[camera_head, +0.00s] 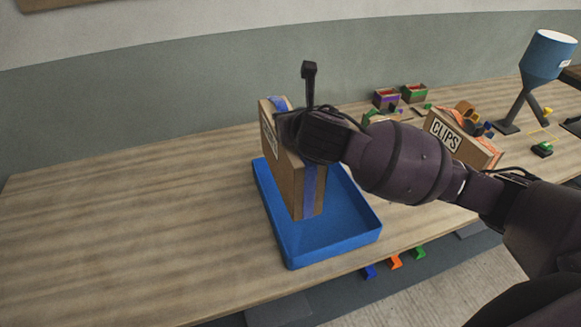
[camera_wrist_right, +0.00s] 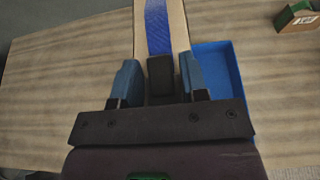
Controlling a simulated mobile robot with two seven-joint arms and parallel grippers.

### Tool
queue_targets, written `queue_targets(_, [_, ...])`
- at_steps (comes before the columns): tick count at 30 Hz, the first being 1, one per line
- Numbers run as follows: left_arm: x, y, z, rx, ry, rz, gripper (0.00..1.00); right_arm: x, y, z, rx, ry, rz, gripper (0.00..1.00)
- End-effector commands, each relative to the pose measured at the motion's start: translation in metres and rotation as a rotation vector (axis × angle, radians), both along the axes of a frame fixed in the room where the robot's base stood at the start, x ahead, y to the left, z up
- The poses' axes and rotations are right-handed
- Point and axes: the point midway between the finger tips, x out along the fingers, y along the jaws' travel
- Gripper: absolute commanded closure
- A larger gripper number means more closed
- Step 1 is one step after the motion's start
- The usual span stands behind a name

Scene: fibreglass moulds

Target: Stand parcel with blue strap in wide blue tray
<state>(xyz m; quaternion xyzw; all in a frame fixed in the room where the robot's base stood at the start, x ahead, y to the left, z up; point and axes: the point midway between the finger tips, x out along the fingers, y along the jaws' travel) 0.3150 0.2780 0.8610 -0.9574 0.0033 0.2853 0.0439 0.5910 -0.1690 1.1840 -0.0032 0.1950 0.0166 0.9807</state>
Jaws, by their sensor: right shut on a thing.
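The parcel with the blue strap (camera_head: 290,185) is a brown cardboard box with a blue band and a white label. It stands upright in the wide blue tray (camera_head: 330,246), toward the tray's back left. My right gripper (camera_head: 292,125) is at the parcel's upper part, shut on it. In the right wrist view the parcel (camera_wrist_right: 178,28) lies between the two blue-grey fingers (camera_wrist_right: 160,82), and the tray (camera_wrist_right: 222,68) shows to its right. Whether the parcel's base touches the tray floor is hard to tell. My left gripper is not in view.
A box marked CLIPS (camera_head: 462,138) stands to the right, behind my right arm. Small bins (camera_head: 386,98) sit at the back. A blue hopper on a stand (camera_head: 547,56) is at the far right. The table (camera_head: 110,225) is clear on the left.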

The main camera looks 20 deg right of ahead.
Motion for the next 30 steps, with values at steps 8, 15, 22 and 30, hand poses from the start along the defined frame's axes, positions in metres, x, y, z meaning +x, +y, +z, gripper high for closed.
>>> queue_targets(8, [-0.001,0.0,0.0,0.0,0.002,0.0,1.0,0.0,0.0,-0.057,0.0,0.002,-0.002,1.0])
queue_targets(15, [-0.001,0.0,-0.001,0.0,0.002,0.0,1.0,0.0,0.0,-0.082,-0.001,-0.003,-0.001,1.0])
queue_targets(22, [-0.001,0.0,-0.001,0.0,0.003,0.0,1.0,0.0,0.0,-0.096,0.0,-0.001,0.0,1.0])
queue_targets(30, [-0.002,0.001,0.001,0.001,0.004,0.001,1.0,0.0,0.0,-0.126,0.0,-0.002,-0.001,1.0])
